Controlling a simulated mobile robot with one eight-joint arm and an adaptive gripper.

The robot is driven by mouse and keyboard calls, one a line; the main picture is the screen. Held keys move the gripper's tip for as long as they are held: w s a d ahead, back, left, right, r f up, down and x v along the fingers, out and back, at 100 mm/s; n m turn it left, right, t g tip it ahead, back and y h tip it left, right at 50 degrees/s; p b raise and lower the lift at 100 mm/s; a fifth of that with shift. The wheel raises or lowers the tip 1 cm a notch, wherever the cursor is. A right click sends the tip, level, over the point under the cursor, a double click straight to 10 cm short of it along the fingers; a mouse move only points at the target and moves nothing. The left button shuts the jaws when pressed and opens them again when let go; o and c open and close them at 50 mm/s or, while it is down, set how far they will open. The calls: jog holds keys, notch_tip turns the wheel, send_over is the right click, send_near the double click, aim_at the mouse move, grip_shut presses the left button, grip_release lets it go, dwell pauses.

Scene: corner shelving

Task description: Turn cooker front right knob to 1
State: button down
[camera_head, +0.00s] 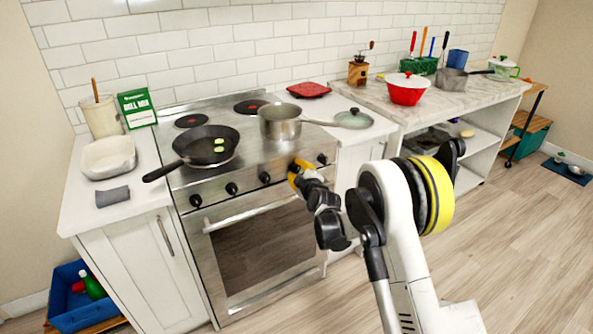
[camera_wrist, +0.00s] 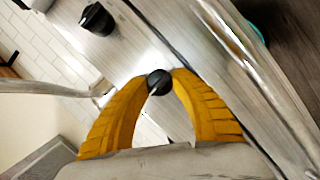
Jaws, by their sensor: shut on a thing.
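The cooker (camera_head: 255,218) is a steel stove with a row of black knobs along its front panel. My gripper (camera_head: 294,170) has yellow fingers and is at this panel, at the knob just left of the rightmost knob (camera_head: 322,158). In the wrist view my gripper (camera_wrist: 160,76) is shut on a black cooker knob (camera_wrist: 160,84), with a fingertip on each side of it. The head view hides this knob behind the fingers. Another black knob (camera_wrist: 97,19) shows at the upper left of the wrist view. I cannot read any markings on the panel.
A black frying pan (camera_head: 207,147) and a steel saucepan (camera_head: 280,122) stand on the hob. The oven door handle (camera_head: 250,214) runs below the knobs. A lid (camera_head: 353,118) lies on the right counter. The floor before the oven is clear.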

jog(key=m, duration=0.2)
jog(key=m+g+y, duration=0.1)
jog(key=m, duration=0.1)
jog(key=shift+w+d+r+g+p, duration=0.1)
jog(key=shift+d+g+p, duration=0.05)
jog(key=shift+g+p, duration=0.2)
jog(key=m+g+y, duration=0.1)
jog(key=m+y, duration=0.1)
jog(key=m, duration=0.2)
jog(key=shift+m, duration=0.3)
dwell(0.5)
jog(key=c, duration=1)
grip_release()
jog(key=shift+d, duration=0.1)
jog(key=v, duration=1.2)
jog(key=shift+w+d, duration=0.1)
jog(key=shift+w, duration=0.05)
